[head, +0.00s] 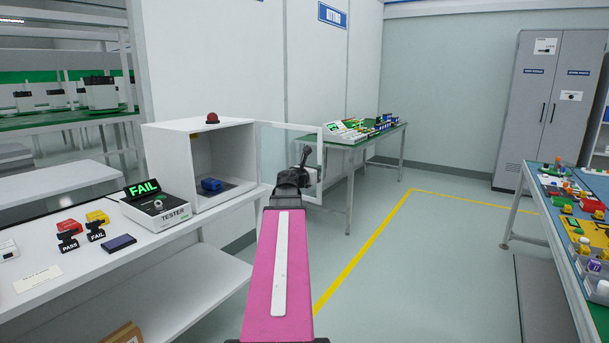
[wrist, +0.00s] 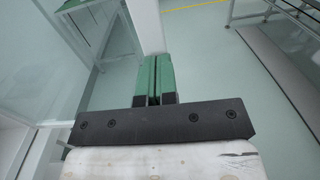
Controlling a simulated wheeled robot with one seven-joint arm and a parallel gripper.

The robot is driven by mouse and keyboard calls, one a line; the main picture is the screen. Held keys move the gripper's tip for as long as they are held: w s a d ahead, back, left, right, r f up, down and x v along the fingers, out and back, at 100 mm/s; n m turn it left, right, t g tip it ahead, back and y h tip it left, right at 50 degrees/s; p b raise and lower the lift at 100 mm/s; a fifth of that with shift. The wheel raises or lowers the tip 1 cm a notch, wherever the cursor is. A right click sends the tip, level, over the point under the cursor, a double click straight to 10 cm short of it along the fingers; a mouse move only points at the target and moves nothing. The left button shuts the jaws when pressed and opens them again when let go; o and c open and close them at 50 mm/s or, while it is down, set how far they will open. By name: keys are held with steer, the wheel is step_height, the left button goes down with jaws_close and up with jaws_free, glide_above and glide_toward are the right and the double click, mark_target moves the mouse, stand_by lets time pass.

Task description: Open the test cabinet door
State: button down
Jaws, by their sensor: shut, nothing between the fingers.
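The test cabinet (head: 168,150) is a white box on the bench at left. Its front is open and a blue part (head: 211,184) lies inside on a dark pad. The cabinet door (head: 318,132), a clear pane in a white frame, stands swung wide open to the right of the box. My gripper (head: 306,154) is at the door's free edge, with nothing held. In the wrist view its green fingers (wrist: 153,78) are shut together, close to the white door frame (wrist: 146,27). I cannot tell whether they touch it. I cannot make out a handle.
A tester (head: 160,210) showing FAIL stands beside the cabinet, with PASS and FAIL tags (head: 81,238) to its left. A green-topped table (head: 378,135) stands behind the door. A parts table (head: 554,225) is at right. The floor between is clear.

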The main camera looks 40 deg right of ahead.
steer(key=w+d+n+t, duration=0.1)
steer(key=w+d, duration=0.1)
steer(key=d, duration=0.4)
steer(key=w+d+t, duration=0.1)
steer(key=w+d, duration=0.1)
steer(key=d, duration=0.5)
steer(key=shift+w+d+n+t+y, duration=0.25)
steer(key=shift+d+n+t+y, duration=0.05)
steer(key=shift+n+y, duration=0.1)
